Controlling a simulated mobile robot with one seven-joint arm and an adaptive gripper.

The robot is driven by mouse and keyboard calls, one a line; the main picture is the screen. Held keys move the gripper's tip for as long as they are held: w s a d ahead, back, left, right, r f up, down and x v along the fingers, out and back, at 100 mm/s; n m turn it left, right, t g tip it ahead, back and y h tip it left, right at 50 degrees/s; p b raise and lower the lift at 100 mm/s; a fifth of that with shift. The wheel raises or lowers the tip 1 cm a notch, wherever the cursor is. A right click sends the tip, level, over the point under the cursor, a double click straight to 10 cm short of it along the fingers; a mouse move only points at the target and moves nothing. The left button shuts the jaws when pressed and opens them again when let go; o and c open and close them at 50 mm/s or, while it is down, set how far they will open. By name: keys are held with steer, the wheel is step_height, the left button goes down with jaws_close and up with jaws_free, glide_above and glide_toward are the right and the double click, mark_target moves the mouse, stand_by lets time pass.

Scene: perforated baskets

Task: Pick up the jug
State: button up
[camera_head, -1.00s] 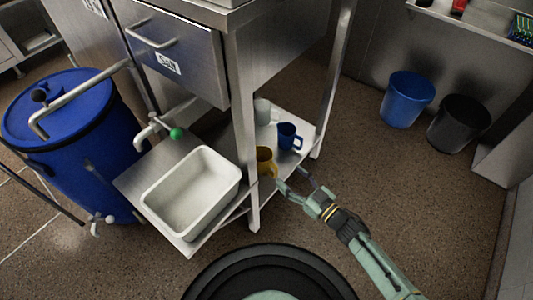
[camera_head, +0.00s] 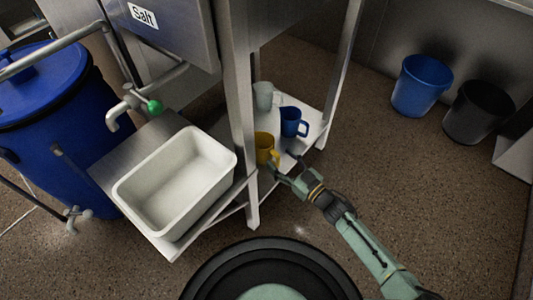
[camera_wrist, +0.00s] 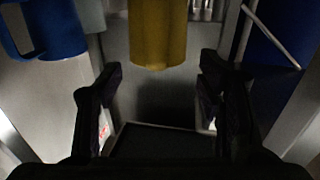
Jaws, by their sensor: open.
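A yellow jug (camera_head: 264,147) stands on the low metal shelf, close behind the table's front leg, which hides its left edge. A blue jug (camera_head: 291,121) and a pale grey jug (camera_head: 263,96) stand on the same shelf farther back. My gripper (camera_head: 281,164) is open just in front of the yellow jug. In the wrist view the yellow jug (camera_wrist: 158,35) is at top centre, beyond and between the spread fingers (camera_wrist: 155,95), with nothing held. The blue jug (camera_wrist: 48,28) shows at top left and the grey jug (camera_wrist: 91,14) beside it, both cut off.
The table leg (camera_head: 243,140) rises just left of my gripper. A white tub (camera_head: 176,184) sits on the shelf to the left, below a green-tipped tap (camera_head: 154,106). A blue bin (camera_head: 421,84) and a black bin (camera_head: 477,111) stand at right. Floor between is clear.

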mark_target(267, 153)
steer(key=x, duration=0.5)
steer(key=shift+w+d+b, duration=0.1)
steer(key=shift+b, duration=0.2)
steer(key=shift+c, duration=0.3)
jaws_close()
